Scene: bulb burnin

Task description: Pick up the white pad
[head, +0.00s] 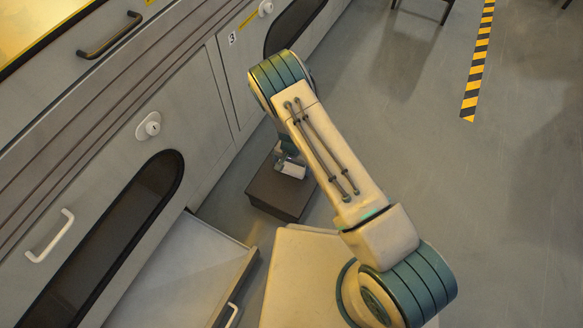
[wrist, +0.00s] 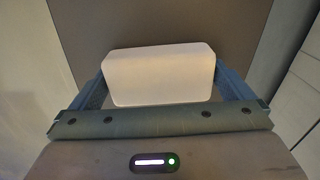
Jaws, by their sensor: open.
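The white pad (wrist: 159,76) is a pale block with rounded edges. In the wrist view it lies between the two blue fingers of my open gripper (wrist: 161,64), one finger close to each end. I cannot tell whether either finger touches it. In the head view the white pad (head: 292,170) shows small on top of a low dark brown box (head: 268,192). My gripper is at the pad there and is mostly hidden behind my arm.
The box stands on the grey floor beside a cabinet front with handles and locks (head: 150,126). An open drawer (head: 185,275) sticks out at the lower left. The floor to the right is mostly clear, with a yellow-and-black stripe (head: 480,62).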

